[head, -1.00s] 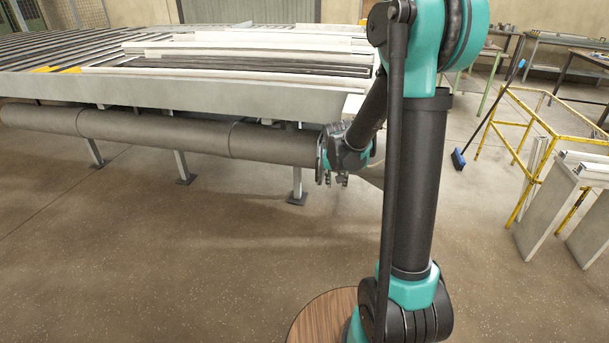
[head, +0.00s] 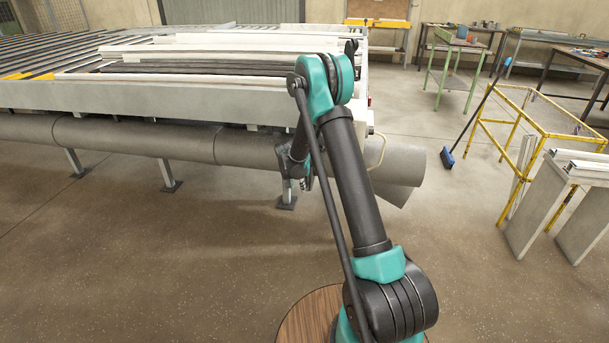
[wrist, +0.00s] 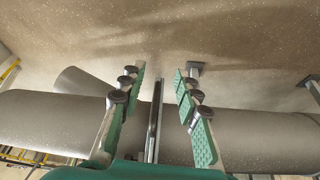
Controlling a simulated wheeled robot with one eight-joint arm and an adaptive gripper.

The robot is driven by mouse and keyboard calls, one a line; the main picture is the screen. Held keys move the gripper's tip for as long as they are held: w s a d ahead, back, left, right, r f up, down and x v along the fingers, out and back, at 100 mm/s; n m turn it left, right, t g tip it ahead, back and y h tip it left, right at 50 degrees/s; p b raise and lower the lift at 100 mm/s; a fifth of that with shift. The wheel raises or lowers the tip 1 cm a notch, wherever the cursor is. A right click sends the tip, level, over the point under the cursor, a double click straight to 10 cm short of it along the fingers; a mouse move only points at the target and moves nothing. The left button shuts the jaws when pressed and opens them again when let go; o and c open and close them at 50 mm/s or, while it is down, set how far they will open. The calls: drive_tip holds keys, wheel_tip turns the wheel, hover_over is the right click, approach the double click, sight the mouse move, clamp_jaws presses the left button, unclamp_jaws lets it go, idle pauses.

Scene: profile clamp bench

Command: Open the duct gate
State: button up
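A long grey duct (head: 250,150) runs below the bench, its open, cut end (head: 405,165) at the right. My gripper (head: 305,180) is at the duct's near side, mostly hidden behind my arm in the head view. In the wrist view my gripper (wrist: 158,80) is open, with its two padded fingers apart in front of the duct (wrist: 255,135). A thin upright metal strip (wrist: 155,118), seen edge-on, stands between the fingers with gaps on both sides; it may be the gate's plate. A cream loop handle (head: 377,150) shows right of my arm; I cannot tell what it belongs to.
The bench (head: 130,96) carries long pale and dark profiles above the duct, on legs with floor plates. A yellow rail frame (head: 515,130), white panels (head: 535,205) and a blue broom (head: 447,158) stand at the right. The floor in front of the duct is clear.

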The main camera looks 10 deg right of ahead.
wheel_tip(320, 180, down, 2)
drive_tip(key=w, duration=0.2)
hover_over(306, 185)
drive_tip(key=shift+w+a+f, duration=0.15)
drive_tip(key=shift+w+f, duration=0.05)
drive_tip(key=shift+f, duration=0.8)
drive_tip(key=shift+w+f, duration=0.15)
drive_tip(key=shift+f, duration=0.4)
drive_tip(key=shift+c, duration=0.3)
clamp_jaws()
